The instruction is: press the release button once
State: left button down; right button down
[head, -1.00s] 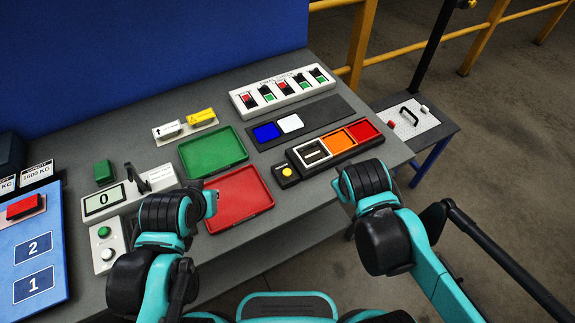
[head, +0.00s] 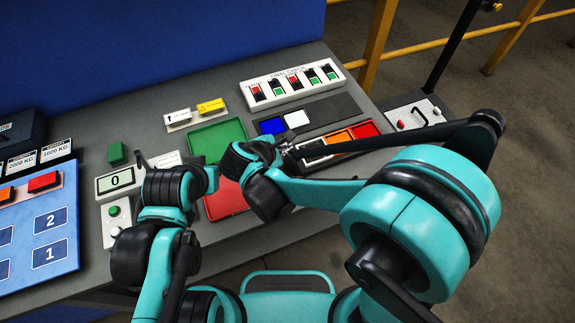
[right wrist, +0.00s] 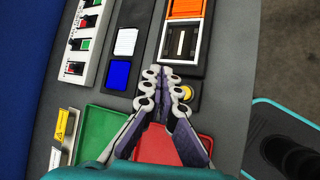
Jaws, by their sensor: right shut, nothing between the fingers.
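A round yellow button (right wrist: 187,92) sits on the near end of a black fixture with a white-framed slot (right wrist: 181,42). It shows in the right wrist view just right of the fingers, partly covered by them; my right arm hides it in the head view. My right gripper (right wrist: 161,74) is shut and empty, its fingertips over the fixture's edge beside the button. I cannot tell whether they touch anything. In the head view the right gripper (head: 284,148) is small and partly hidden by its wrist. My left arm is at the left, but its gripper fingers do not show.
A green tray (head: 215,138) and a red tray (head: 222,204) lie near the grippers. Blue and white blocks lie behind the fixture. A white switch panel (head: 293,83) stands at the back. A box with green and white buttons (head: 115,222) is at the left.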

jog(key=shift+f, duration=0.15)
notch_tip(320, 180, down, 9)
jog(key=b, duration=0.7)
jog(key=shift+r, duration=0.2)
dwell(1.1)
jog(key=shift+f+b, duration=0.4)
jog(key=shift+b, duration=0.15)
jog(key=shift+f+b, duration=0.5)
dwell(0.5)
jog(key=shift+r, duration=0.1)
jog(key=shift+r+p, duration=0.7)
jog(key=shift+r, duration=0.15)
jog(key=shift+r, duration=0.15)
